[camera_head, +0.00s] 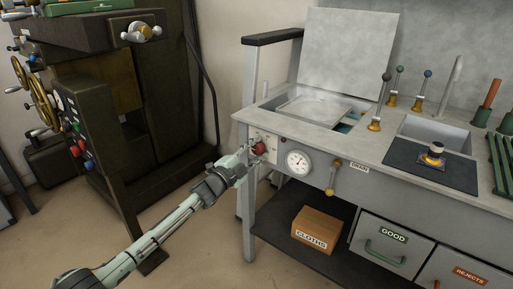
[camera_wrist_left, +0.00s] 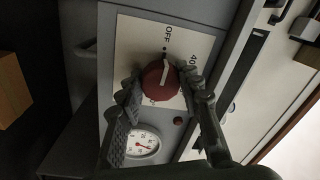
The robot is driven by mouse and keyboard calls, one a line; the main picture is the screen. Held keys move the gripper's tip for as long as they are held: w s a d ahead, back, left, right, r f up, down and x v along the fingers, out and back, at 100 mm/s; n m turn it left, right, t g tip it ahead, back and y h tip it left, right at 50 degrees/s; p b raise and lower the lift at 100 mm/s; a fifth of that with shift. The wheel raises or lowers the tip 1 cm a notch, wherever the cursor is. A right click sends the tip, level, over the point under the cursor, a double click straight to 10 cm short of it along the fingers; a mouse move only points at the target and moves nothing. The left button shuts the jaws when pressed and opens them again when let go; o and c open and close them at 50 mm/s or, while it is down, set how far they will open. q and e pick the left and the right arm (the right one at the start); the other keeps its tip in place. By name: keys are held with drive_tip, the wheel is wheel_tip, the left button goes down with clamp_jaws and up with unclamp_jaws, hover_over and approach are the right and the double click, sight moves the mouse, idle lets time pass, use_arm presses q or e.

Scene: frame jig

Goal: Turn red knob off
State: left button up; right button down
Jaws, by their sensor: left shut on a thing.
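The red knob (camera_wrist_left: 160,83) sits on a white dial plate (camera_wrist_left: 128,42) marked OFF, with numbers partly hidden by my fingers. In the left wrist view the knob's pale pointer line runs up toward the OFF mark, slightly tilted. My left gripper (camera_wrist_left: 162,88) has one finger on each side of the knob and is shut on it. In the head view the knob (camera_head: 259,148) shows small at the left end of the bench front, with my left gripper (camera_head: 250,158) at it. My right gripper is in neither view.
A round gauge (camera_head: 298,162) and a brass lever (camera_head: 333,178) lie right of the knob on the bench front. A raised lid (camera_head: 345,50) stands over the basin. A cloths box (camera_head: 317,230) sits on the shelf below. A dark machine (camera_head: 110,110) stands at left.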

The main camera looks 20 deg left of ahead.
use_arm(q)
drive_tip(key=shift+n, duration=0.4)
drive_tip(key=o, duration=1.1)
drive_tip(key=shift+o, duration=0.2)
drive_tip(key=shift+s, duration=0.1)
drive_tip(key=v, duration=1.1)
drive_tip(key=shift+s+a, duration=0.2)
drive_tip(key=shift+s, duration=0.2)
